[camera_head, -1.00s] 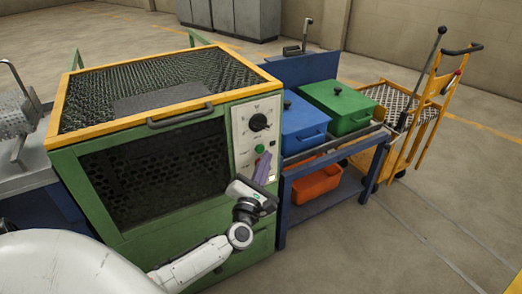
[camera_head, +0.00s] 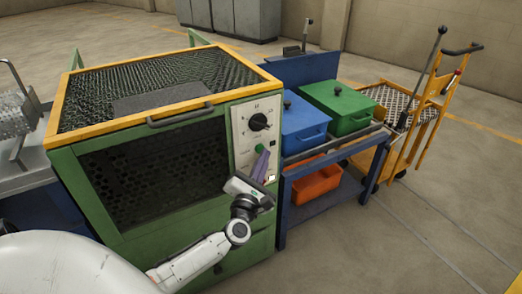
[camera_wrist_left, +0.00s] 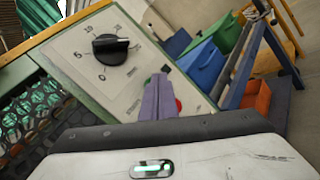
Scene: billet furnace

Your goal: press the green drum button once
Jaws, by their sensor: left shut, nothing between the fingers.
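The green button (camera_head: 259,148) sits on the pale control panel (camera_head: 242,136) of a green machine, below a black dial (camera_head: 258,122). My left gripper (camera_head: 263,153) is in front of the panel, its purple fingers shut and empty, pointing up with their tips just below or at the green button. I cannot tell whether they touch it. My right gripper is out of view.
The green machine has a yellow-framed mesh top (camera_head: 100,122) and a handle (camera_head: 180,117) at its front edge. To the right, a blue cart (camera_head: 330,205) holds a blue box (camera_head: 303,125), a green box (camera_head: 338,108) and an orange bin (camera_head: 315,182). A yellow trolley (camera_head: 437,95) stands farther right.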

